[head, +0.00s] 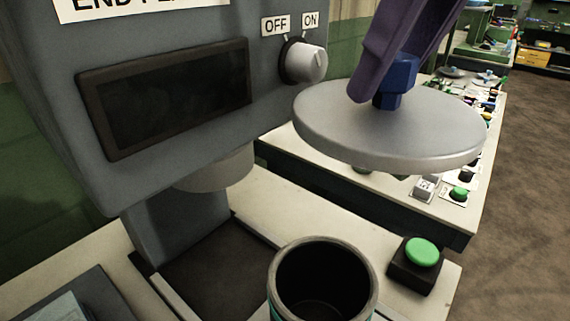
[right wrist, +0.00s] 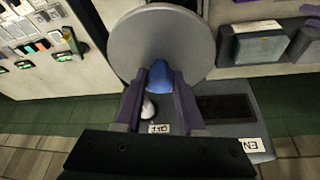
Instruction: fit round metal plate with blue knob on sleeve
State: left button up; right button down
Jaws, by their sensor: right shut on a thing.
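A round metal plate (head: 390,128) with a blue knob (head: 399,82) hangs in the air at the right of the head view. My right gripper (head: 385,85) is shut on the blue knob from above. In the right wrist view the gripper fingers (right wrist: 160,95) sit on both sides of the blue knob (right wrist: 164,76), with the plate (right wrist: 160,40) beyond. The dark, open-topped sleeve (head: 322,250) stands upright at the bottom of the head view, below and left of the plate, apart from it. My left gripper is not in view.
A grey machine (head: 160,90) with a dark display and an OFF/ON knob (head: 304,60) stands at the left. A round press head (head: 215,170) hangs under it. A green button (head: 422,252) on a black box is right of the sleeve. A white table (head: 440,205) with small parts lies behind.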

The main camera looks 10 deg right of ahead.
jog(key=n, duration=0.1)
jog(key=a+n, duration=0.1)
jog(key=a+y, duration=0.1)
jog(key=shift+w+a+r+n+g, duration=0.25)
jog(key=shift+w+n+g, duration=0.05)
jog(key=shift+w+n, duration=0.1)
jog(key=shift+a+f, duration=0.1)
jog(key=shift+f, duration=0.15)
notch_tip(320, 180, down, 20)
jog(key=b, duration=0.1)
jog(key=shift+r+b, duration=0.25)
jog(key=shift+b, duration=0.1)
jog(key=shift+f, duration=0.15)
jog(key=c, duration=0.5)
grip_release()
